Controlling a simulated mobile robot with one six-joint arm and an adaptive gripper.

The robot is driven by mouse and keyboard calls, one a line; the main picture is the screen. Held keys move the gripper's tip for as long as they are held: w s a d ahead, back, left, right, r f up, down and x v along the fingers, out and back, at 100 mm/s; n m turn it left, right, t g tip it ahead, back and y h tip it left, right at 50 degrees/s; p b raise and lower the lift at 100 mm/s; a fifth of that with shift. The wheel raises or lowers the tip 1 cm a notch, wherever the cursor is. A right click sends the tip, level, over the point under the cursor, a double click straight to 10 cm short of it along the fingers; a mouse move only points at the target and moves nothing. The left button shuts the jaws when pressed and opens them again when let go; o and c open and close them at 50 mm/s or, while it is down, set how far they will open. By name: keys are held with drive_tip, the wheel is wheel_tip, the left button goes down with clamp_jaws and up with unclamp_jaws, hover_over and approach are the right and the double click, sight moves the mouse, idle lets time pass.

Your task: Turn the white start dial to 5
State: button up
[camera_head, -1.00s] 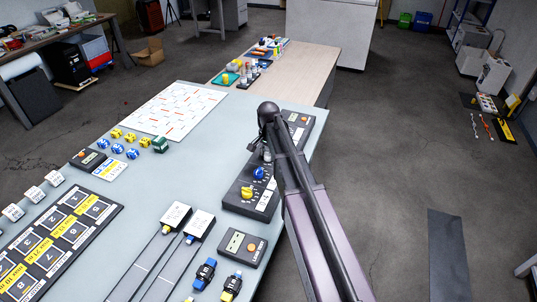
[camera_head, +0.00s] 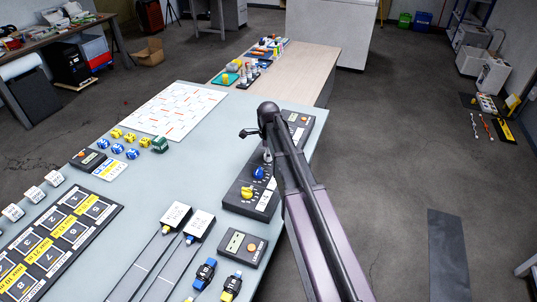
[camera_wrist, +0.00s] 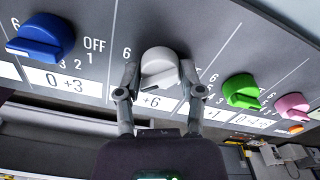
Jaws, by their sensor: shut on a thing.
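The white dial (camera_wrist: 159,66) sits on the dark dial panel (camera_wrist: 213,40) in the middle of the wrist view. My gripper (camera_wrist: 158,78) is shut on it, with one finger on each side. The dial's pointer and most of its number scale are hidden by the fingers; a 6 shows just left of it. A label reading "+6" lies below the dial, partly covered. In the head view the panel (camera_head: 244,200) runs along the table's right edge, and my arm hides the white dial there.
A blue dial (camera_wrist: 41,38) is left of the white one; a green dial (camera_wrist: 241,91) and a pink dial (camera_wrist: 292,106) are right of it. Slider boxes stand on the table (camera_head: 140,210) in front.

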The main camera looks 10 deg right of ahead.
drive_tip(key=shift+s+m, duration=0.15)
drive_tip(key=shift+m, duration=1.15)
drive_tip(key=o, duration=1.2)
drive_tip(key=shift+c, duration=0.2)
drive_tip(key=shift+n, duration=0.4)
